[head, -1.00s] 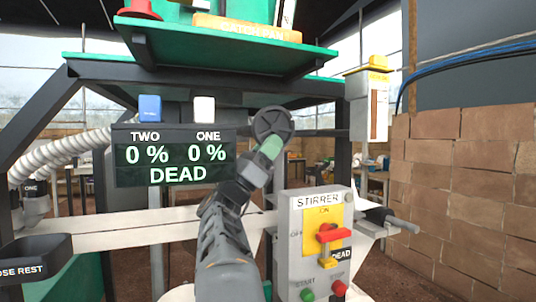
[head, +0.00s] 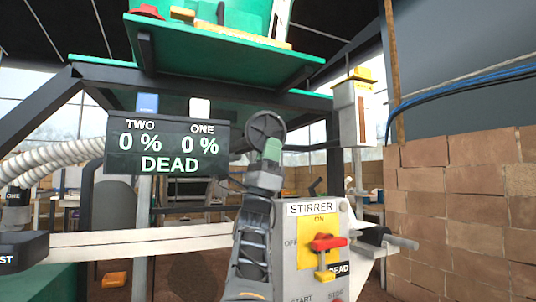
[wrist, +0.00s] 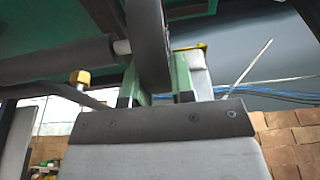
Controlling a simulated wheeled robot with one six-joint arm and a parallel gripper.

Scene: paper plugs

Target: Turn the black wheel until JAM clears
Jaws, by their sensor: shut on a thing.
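The black wheel (head: 262,126) is round, with a hub, and stands upright near the middle of the head view, right of the display. In the wrist view its dark rim (wrist: 150,45) runs down between two green fingers. My gripper (head: 272,150) is shut on the lower rim of the wheel; its fingers also show in the wrist view (wrist: 156,88). The black display (head: 167,142) reads TWO 0 %, ONE 0 % and DEAD. No JAM text is readable. The rim part between the fingertips is partly hidden.
The grey STIRRER box (head: 309,258) with a red switch (head: 327,243) and a DEAD label stands right beside my arm. A green platform (head: 215,58) is overhead. A brick wall (head: 470,190) is at the right. A white beam (head: 130,242) crosses at the left.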

